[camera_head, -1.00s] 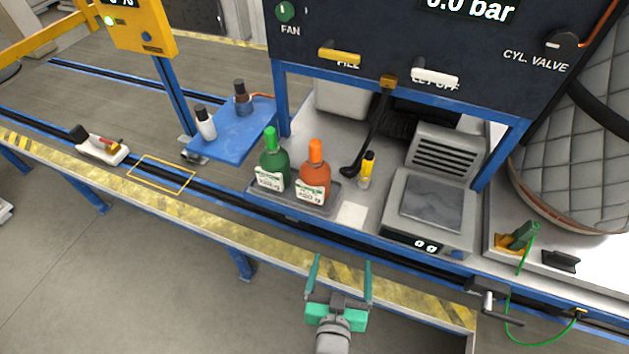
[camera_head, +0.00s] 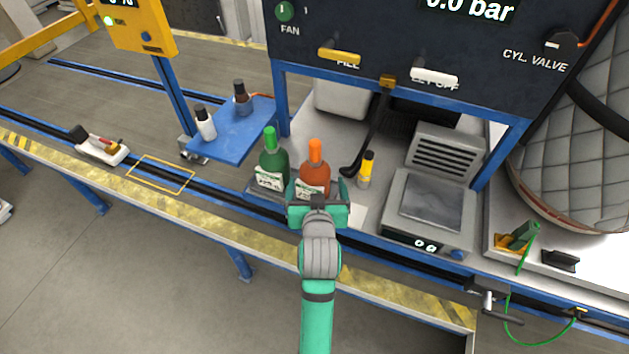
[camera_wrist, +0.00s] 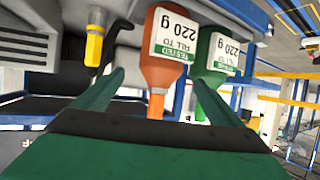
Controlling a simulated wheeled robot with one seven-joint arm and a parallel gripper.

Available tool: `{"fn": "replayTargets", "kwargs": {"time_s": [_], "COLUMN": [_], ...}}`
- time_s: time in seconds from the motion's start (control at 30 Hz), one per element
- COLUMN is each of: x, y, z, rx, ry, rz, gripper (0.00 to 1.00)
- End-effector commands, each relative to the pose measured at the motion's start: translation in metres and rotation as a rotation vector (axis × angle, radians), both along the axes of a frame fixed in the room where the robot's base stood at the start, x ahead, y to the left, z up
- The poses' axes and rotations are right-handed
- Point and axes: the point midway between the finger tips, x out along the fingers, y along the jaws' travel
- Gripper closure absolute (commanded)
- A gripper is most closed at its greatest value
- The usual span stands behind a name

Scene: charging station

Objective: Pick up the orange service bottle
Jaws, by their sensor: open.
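My gripper hides part of the tray and the label's lower edge.
A scale (camera_head: 430,205) reading 0 g is further right. A blue shelf (camera_head: 240,135) with two small bottles is at left. The dark control panel (camera_head: 400,60) hangs above.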

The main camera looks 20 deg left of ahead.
Motion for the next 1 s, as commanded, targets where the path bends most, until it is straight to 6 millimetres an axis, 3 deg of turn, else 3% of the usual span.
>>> {"fn": "replayTargets", "kwargs": {"time_s": [0.67,1.0], "x": [0.064,0.069], "y": [0.026,0.029], "z": [-0.021,-0.024], "rx": [0.000,0.000], "ry": [-0.001,0.000], "rz": [-0.002,0.000], "gripper": [0.10,0.12]}}
